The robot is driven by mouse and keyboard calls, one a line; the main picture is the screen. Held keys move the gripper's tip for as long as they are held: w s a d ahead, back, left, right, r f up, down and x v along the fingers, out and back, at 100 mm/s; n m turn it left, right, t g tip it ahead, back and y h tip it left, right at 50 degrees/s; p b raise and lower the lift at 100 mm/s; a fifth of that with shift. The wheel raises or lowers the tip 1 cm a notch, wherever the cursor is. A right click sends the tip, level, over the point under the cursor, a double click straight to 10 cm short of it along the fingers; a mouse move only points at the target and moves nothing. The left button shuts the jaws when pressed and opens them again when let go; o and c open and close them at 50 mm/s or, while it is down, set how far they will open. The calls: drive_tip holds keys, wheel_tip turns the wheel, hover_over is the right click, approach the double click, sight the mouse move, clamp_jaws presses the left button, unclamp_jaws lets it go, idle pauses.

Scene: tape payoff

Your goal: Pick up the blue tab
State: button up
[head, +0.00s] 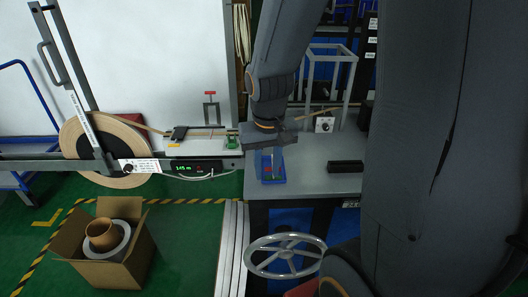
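A small blue piece (272,179) sits on the grey tabletop (312,182) near its left edge. It looks like a blue block or holder with upright parts, and it is the only small blue thing I can make out, so I cannot tell a separate blue tab from it. My arm comes down from the top, and my gripper (272,153) is directly over the blue piece, partly covering its upper part. The fingers are too small and overlapped to show whether they are open or touching it.
A large tape roll (88,154) stands at left with a display (195,167) on its rail. A black block (345,167) lies right on the table. A grey handwheel (284,256) is below the table front. An open cardboard box (140,262) stands on the green floor.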

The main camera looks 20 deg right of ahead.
drive_tip(key=w+d+r+m+t+p, duration=0.1)
drive_tip(key=w+d+r+p, duration=0.1)
drive_tip(key=w+d, duration=0.15)
drive_tip(key=w+d+r+m+p, duration=0.1)
drive_tip(key=w+d+r+p, duration=0.1)
drive_tip(key=w, duration=0.2)
drive_tip(key=shift+h, duration=0.3)
drive_tip(key=shift+w+p+x, duration=0.15)
drive_tip(key=shift+p+x, duration=0.2)
drive_tip(key=shift+x, duration=1.7)
drive_tip(key=shift+w+p+x, duration=0.2)
drive_tip(key=shift+p+x, duration=0.15)
drive_tip(key=shift+x, duration=1.7)
clamp_jaws()
